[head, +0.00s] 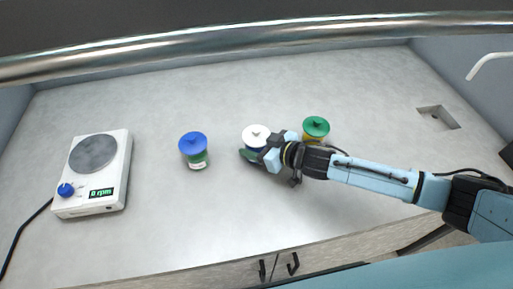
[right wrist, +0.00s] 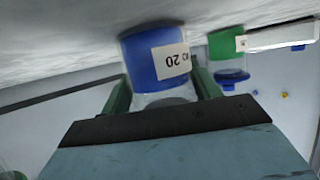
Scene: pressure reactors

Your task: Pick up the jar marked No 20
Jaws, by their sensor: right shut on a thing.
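The jar marked No 20 (head: 256,132) has a white lid and stands in the middle of the bench in the head view. In the right wrist view its blue lower part and white label, reading 20 upside down, show clearly (right wrist: 150,58). My right gripper (head: 256,156) is shut on this jar, with one green finger on each side of it in the right wrist view (right wrist: 162,92). The jar's base appears at or very near the bench top; I cannot tell whether it is touching. My left gripper is not in view.
A blue-lidded jar with a green body (head: 194,147) stands to the left. A green-lidded jar (head: 316,128) stands close behind my right forearm. A white stirrer plate reading 0 rpm (head: 96,170) is at far left. A rectangular cutout (head: 438,117) lies at right. A metal bar (head: 250,36) crosses the top.

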